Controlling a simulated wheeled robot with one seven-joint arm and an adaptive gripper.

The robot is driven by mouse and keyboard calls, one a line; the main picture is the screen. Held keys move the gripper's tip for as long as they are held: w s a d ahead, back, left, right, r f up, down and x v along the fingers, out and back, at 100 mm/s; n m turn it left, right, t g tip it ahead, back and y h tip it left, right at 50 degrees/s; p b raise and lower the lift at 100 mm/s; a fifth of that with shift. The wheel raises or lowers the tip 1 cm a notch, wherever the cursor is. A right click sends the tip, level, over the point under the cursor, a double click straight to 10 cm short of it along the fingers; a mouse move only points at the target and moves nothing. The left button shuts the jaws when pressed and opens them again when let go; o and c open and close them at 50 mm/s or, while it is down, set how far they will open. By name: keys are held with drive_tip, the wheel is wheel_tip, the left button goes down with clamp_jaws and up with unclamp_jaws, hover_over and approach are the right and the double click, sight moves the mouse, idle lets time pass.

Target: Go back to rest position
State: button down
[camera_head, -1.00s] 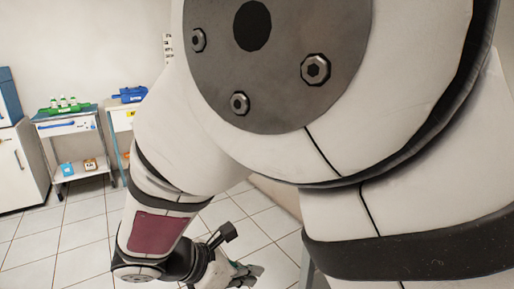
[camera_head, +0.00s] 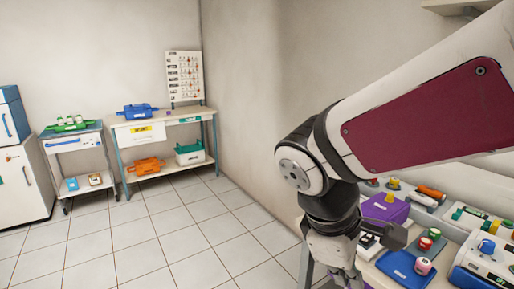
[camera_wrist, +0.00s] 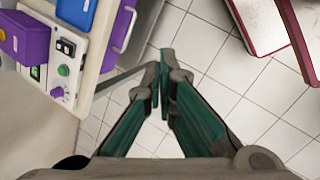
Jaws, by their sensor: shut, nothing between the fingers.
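My gripper (camera_wrist: 160,85) shows in the wrist view with its two green-sided fingers brought together at the tips, nothing between them. It points down over white floor tiles. In the head view my arm reaches in from the right, and its wrist hangs down beside the left end of a cluttered bench. The fingertips are cut off or hidden at the bottom of the head view.
Near the arm, the bench holds a purple box (camera_head: 386,207), a blue tray (camera_head: 405,268) and several coloured items. A trolley (camera_head: 78,142) and a table (camera_head: 188,119) stand at the back. The tiled floor (camera_head: 150,240) at the left is clear.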

drive_tip(key=s+d+r+m+t+y+p, duration=0.1)
drive_tip(key=s+d+r+m+y+p, duration=0.1)
drive_tip(key=s+r+m+p, duration=0.2)
drive_tip(key=s+d+r+m+t+y+p, duration=0.1)
drive_tip(key=s+r+m+p, duration=0.4)
drive_tip(key=s+r, duration=0.5)
drive_tip(key=shift+s+d+m+t+y, duration=0.35)
drive_tip(key=shift+d+m+y, duration=0.25)
drive_tip(key=shift+d+m, duration=0.45)
drive_tip(key=shift+a+r, duration=0.1)
drive_tip(key=shift+a, duration=0.05)
